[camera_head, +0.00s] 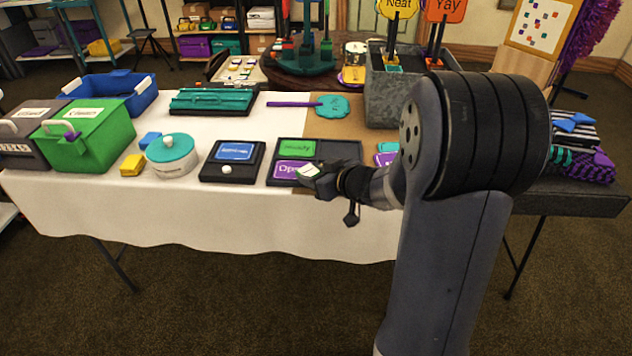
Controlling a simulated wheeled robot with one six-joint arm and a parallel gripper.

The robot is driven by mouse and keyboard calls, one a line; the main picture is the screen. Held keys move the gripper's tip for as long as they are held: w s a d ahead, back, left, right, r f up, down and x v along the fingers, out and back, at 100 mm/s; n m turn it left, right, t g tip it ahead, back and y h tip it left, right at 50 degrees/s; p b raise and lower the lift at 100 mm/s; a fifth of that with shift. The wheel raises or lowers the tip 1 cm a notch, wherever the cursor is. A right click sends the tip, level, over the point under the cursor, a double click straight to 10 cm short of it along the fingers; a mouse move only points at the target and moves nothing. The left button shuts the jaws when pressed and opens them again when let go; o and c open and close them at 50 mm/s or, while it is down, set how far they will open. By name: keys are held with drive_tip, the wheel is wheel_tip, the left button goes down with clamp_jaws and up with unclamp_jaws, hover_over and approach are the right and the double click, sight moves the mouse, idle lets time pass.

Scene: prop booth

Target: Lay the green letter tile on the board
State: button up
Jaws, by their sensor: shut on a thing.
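My gripper (322,181) is shut on a small pale tile with a greenish tint (308,170); its letter is too small to read. The gripper and tile are over the front right part of a dark board (270,176), as seen from the head. I cannot tell whether the tile touches it. The board carries a green panel (297,147) at the back and a purple panel (286,170) at the front, each with lettering. The gripper hides part of the purple panel and the board's right front corner.
Left of the board is a dark box with a blue label (235,151), then a teal-lidded white pot (172,152) and a green case (90,135). A grey bin (390,100) with signs stands behind right. White cloth (225,215) is bare in front.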

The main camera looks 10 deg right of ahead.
drive_tip(key=shift+f, duration=0.75)
drive_tip(key=shift+f+b, duration=0.2)
drive_tip(key=shift+b, duration=0.2)
drive_tip(key=o, duration=1)
drive_tip(key=shift+r, duration=0.1)
drive_tip(key=shift+r, duration=0.1)
